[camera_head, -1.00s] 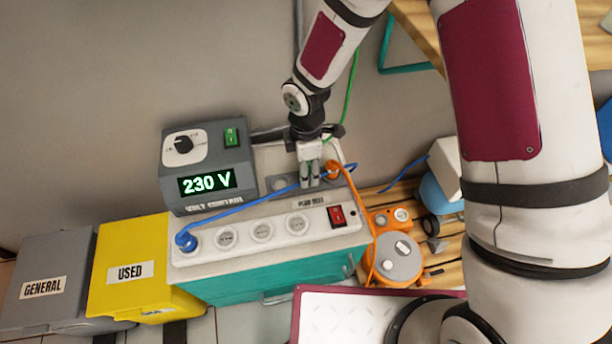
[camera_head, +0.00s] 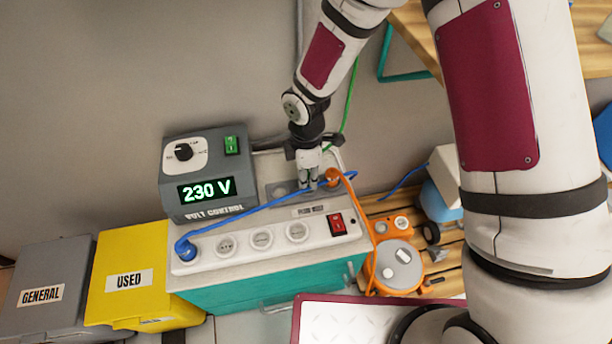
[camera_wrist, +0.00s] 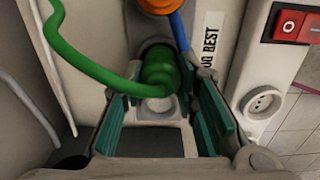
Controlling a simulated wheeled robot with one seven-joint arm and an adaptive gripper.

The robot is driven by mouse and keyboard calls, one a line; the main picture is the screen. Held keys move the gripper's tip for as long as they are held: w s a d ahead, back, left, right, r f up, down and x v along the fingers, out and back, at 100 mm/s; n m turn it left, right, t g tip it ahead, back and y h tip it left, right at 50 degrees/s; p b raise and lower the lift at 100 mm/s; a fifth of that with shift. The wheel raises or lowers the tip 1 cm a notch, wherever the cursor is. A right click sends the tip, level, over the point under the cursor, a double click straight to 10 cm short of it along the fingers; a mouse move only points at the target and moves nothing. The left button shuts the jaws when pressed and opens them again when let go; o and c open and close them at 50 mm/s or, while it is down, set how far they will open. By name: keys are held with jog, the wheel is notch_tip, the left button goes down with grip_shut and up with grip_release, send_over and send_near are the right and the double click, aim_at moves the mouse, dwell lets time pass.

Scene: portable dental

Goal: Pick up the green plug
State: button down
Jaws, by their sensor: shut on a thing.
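The green plug (camera_wrist: 160,70) sits at the plug rest in the wrist view, with its thick green cable (camera_wrist: 80,55) curving off to the left. My gripper (camera_wrist: 160,90) has its teal-padded fingers on both sides of the plug and is shut on it. In the head view my gripper (camera_head: 309,183) points down at the plug rest, behind the row of sockets. There the fingers hide the plug, and only the green cable (camera_head: 349,98) shows behind my arm.
An orange plug (camera_head: 333,177) is close to the right of my gripper. A blue cable (camera_head: 240,212) crosses in front to a blue plug (camera_head: 187,250) in the white socket strip (camera_head: 279,238). The volt control box (camera_head: 208,170), reading 230 V, stands close on the left.

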jog(key=shift+r, duration=0.6)
notch_tip(320, 180, up, 2)
jog(key=shift+r+p, duration=0.2)
jog(key=shift+p, duration=0.6)
jog(key=s+d, duration=0.1)
jog(key=s, duration=0.4)
jog(key=s+d, duration=0.1)
jog(key=s, duration=0.4)
jog(key=s+d+r, duration=0.1)
jog(key=s+d, duration=0.1)
jog(key=s, duration=0.3)
jog(key=shift+s+d+p, duration=0.1)
jog(key=shift+s+p, duration=0.15)
jog(key=shift+p, duration=0.15)
